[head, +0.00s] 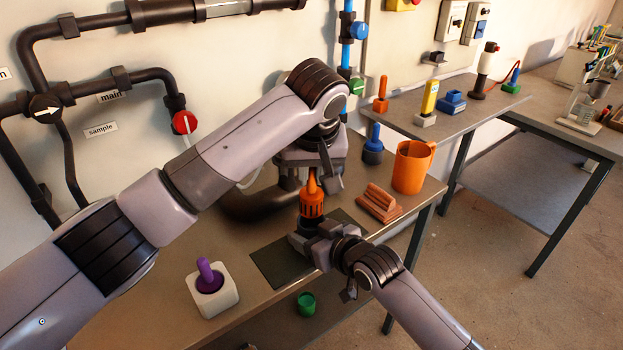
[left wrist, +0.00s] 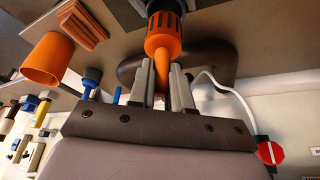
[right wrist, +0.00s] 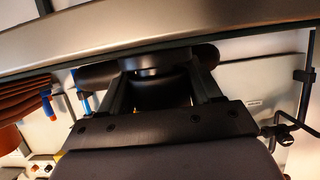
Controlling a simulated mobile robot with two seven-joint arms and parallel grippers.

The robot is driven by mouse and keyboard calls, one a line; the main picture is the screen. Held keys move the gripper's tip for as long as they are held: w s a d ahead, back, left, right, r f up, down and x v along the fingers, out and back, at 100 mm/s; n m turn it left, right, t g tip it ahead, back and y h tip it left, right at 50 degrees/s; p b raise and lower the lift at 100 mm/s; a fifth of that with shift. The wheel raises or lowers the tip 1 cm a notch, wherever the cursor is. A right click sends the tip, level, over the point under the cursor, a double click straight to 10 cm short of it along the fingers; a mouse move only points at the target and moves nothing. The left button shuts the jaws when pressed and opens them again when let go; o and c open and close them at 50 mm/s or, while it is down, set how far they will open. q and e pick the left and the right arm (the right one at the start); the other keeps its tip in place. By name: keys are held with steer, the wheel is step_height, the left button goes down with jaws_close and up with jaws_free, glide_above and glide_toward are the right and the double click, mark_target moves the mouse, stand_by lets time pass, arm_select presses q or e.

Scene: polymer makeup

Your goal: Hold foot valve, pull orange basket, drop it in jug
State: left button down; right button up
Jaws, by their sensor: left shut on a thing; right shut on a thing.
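The orange basket (head: 312,205) is slotted, with a pointed stem on top, and sits upright on the black foot valve. My left gripper (head: 312,178) is shut on its stem from above; the left wrist view shows the slotted basket (left wrist: 165,32) just beyond the fingers. My right gripper (head: 316,238) is shut on the foot valve, whose black body (right wrist: 160,92) fills the space between its fingers. The valve is mostly hidden in the head view. The orange jug (head: 410,170) stands upright on the table, right of both grippers; it also shows in the left wrist view (left wrist: 47,60).
A stack of orange-brown bars (head: 379,205) lies between the grippers and the jug. A dark mat (head: 275,265) is under the right gripper. A white holder with a purple plunger (head: 212,288) stands at the front left. A blue-handled item (head: 373,148) stands behind.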

arm_select(q)
steer(key=shift+r, duration=0.5)
arm_select(e)
steer(key=shift+d+f, duration=0.1)
steer(key=shift+f, duration=0.15)
steer(key=o, duration=1)
steer(key=shift+o, duration=1.1)
steer(key=shift+r, duration=0.1)
steer(key=shift+r, duration=0.1)
